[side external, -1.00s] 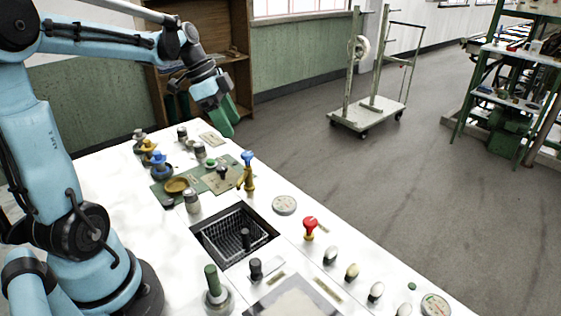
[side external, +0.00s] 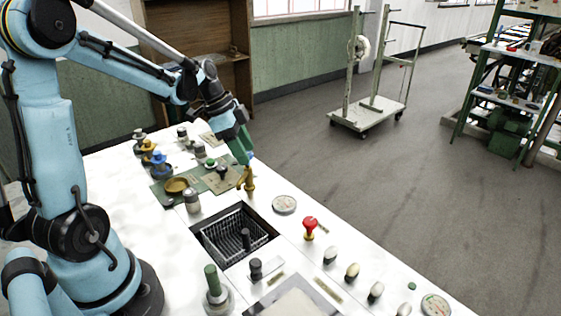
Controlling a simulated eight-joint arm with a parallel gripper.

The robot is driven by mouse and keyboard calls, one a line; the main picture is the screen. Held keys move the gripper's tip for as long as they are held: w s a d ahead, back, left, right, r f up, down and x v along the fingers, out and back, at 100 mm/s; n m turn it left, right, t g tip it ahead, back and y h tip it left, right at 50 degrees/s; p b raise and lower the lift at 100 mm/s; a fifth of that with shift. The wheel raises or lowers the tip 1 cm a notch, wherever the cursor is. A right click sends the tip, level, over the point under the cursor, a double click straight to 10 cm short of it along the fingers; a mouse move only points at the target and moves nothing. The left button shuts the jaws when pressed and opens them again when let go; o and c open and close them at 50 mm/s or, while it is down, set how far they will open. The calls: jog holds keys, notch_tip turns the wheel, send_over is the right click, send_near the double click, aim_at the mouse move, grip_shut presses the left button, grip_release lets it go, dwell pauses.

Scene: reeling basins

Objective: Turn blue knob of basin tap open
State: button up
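The basin tap (side external: 249,179) is a small brass tap standing upright behind the black sunken basin (side external: 237,232). Its blue knob (side external: 250,157) is on top and is mostly hidden behind my gripper. My gripper (side external: 243,158) has green fingers that point down at the knob from above. Its fingertips are at or just beside the knob. I cannot tell whether they touch it or how far apart they are.
A red knob on a brass stem (side external: 310,228) stands right of the basin. Left of the tap is a green mat (side external: 165,197) with a brass dish (side external: 177,185). Blue and yellow valves and dark-capped posts stand near it.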

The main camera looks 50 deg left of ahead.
jog(key=c, duration=0.8)
jog(key=shift+c, duration=0.2)
jog(key=shift+n, duration=0.4)
jog(key=n, duration=0.2)
jog(key=n+y, duration=0.1)
jog(key=shift+s+d+n+t, duration=0.15)
jog(key=shift+n+t, duration=0.25)
jog(key=n+y, duration=0.2)
jog(key=n, duration=0.2)
jog(key=shift+d, duration=0.2)
jog(key=n+y, duration=0.2)
jog(key=n, duration=0.2)
jog(key=shift+d+n, duration=0.15)
jog(key=shift+n, duration=0.25)
jog(key=shift+d+n+g+y, duration=0.1)
jog(key=shift+n+g+y, duration=0.2)
jog(key=shift+n, duration=0.85)
jog(key=shift+n+g+y, duration=0.1)
jog(key=shift+n+y, duration=0.3)
jog(key=shift+n, duration=0.75)
